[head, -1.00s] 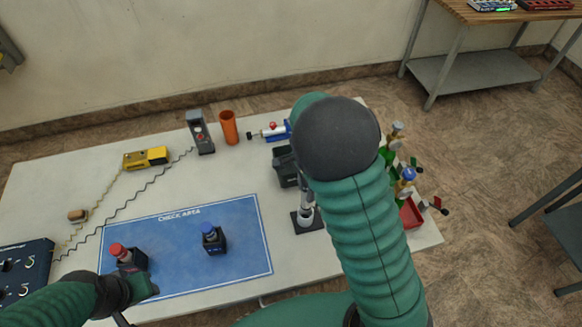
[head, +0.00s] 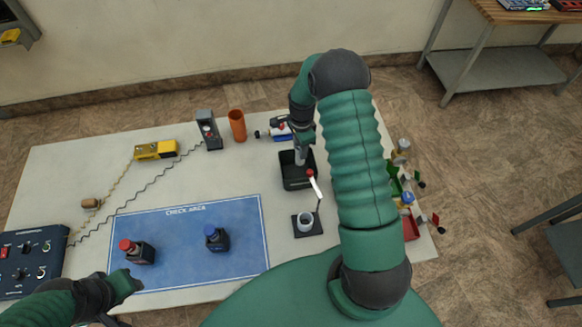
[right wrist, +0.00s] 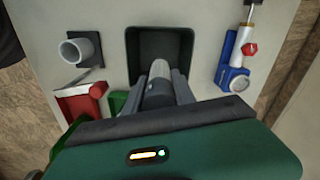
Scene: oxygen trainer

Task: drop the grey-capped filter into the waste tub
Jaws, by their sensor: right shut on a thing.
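The black waste tub (head: 298,184) stands on the white table right of the blue mat. It is also in the right wrist view (right wrist: 135,50), where its inside looks dark. My right gripper (right wrist: 163,84) is shut on the filter (right wrist: 159,70), a pale cylinder with a dark grey part between the fingers. In the head view the filter (head: 300,158) hangs down at the tub's opening; its exact height over the rim is hard to tell.
A stand with a grey ring cup (head: 306,221) is in front of the tub. A blue-and-white syringe-like device (head: 281,133) and an orange cup (head: 237,125) are behind it. Red and green bins are at the right.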

